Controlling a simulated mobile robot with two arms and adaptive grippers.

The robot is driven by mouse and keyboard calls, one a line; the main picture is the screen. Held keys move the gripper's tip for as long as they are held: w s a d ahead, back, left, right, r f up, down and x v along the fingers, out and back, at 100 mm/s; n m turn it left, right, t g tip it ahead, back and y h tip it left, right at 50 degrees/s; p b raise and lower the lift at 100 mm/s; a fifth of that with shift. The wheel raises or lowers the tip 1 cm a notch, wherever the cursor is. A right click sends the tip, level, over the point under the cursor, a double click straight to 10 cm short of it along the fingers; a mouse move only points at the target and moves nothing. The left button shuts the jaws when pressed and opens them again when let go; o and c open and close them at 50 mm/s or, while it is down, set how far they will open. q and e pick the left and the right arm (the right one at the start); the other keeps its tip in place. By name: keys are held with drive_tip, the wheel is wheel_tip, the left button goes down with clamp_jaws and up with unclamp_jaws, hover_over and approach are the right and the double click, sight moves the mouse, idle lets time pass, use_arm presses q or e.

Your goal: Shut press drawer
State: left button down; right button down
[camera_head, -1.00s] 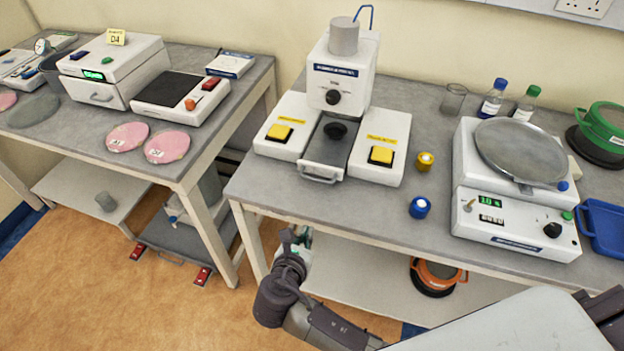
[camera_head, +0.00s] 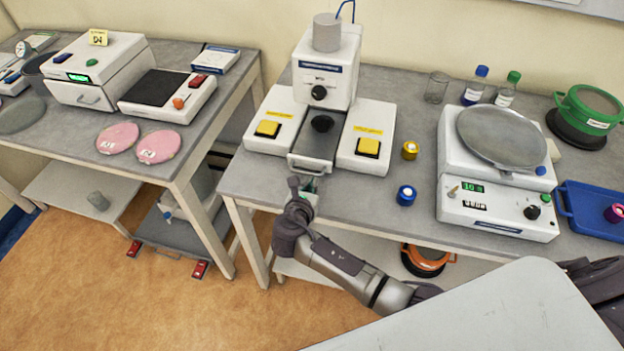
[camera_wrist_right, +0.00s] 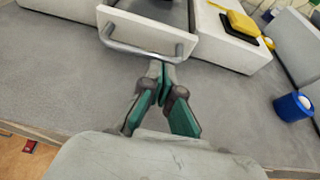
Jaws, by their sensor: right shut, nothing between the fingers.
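The press (camera_head: 327,75) is a white machine with a dark knob, standing between two yellow-button blocks. Its drawer (camera_head: 311,163) sticks out at the front, with a dark tray floor and a metal bar handle. In the right wrist view the drawer front (camera_wrist_right: 150,35) and its handle (camera_wrist_right: 140,52) are at the top. My right gripper (camera_head: 308,184) is just in front of the drawer. Its green fingers (camera_wrist_right: 163,72) are shut and empty, with the tips close below the handle; I cannot tell whether they touch. My left gripper is not in view.
A white scale-like device (camera_head: 497,205) and a blue tray (camera_head: 575,226) are further right. The bench front edge runs below the drawer.

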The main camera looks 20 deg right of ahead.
drive_tip(key=shift+w+d, duration=0.1)
drive_tip(key=shift+w, duration=0.1)
drive_tip(key=shift+w+d+r, duration=0.15)
drive_tip(key=shift+w+d, duration=0.5)
drive_tip(key=shift+w, duration=0.3)
drive_tip(key=shift+s, duration=0.1)
